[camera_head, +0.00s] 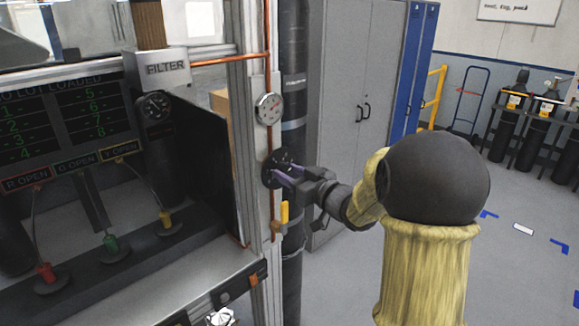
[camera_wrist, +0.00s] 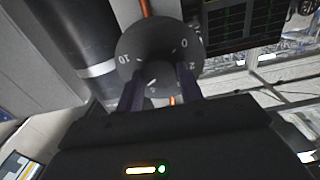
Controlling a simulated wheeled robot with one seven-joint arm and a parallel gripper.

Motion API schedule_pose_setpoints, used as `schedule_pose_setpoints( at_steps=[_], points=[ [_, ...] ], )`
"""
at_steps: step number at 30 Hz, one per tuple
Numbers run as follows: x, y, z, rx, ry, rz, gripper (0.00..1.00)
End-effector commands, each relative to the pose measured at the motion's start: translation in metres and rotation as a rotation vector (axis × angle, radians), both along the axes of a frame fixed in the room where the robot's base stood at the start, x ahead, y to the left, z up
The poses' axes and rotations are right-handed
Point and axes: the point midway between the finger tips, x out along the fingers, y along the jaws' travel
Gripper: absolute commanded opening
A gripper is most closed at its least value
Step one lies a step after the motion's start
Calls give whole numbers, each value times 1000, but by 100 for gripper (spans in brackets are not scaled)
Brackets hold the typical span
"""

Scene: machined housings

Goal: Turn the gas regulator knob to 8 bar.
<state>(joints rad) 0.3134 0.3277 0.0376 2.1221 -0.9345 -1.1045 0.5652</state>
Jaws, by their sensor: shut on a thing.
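The gas regulator's round black dial (camera_head: 273,160) sits on the pale upright panel below a pressure gauge (camera_head: 269,108). In the wrist view the dial (camera_wrist: 136,43) shows white marks 0, 2 and 10. Other marks are partly hidden by the fingers. My gripper (camera_head: 284,174) reaches the dial from the right, and its fingers are shut on the knob at the dial's middle. In the wrist view my gripper (camera_wrist: 162,88) has one finger on each side of the knob. A short white line shows between the fingers; I cannot tell the exact setting.
A yellow valve handle (camera_head: 284,212) hangs just below the dial. A copper pipe (camera_head: 268,40) runs up the panel. A dark vertical pipe (camera_head: 294,90) and a grey cabinet (camera_head: 350,110) stand behind. Gas cylinders (camera_head: 540,130) stand at far right. Floor at right is mostly clear.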

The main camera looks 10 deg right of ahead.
Motion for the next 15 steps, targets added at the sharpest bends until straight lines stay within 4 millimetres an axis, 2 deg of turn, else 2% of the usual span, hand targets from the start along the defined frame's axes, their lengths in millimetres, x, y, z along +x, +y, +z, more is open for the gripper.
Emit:
schedule_pose_setpoints(
  at_steps=[6, 15],
  points=[
    [0, -1, -2, 114, 75, -2, 14],
    [0, -1, -3, 174, 109, -2, 14]
  ],
)
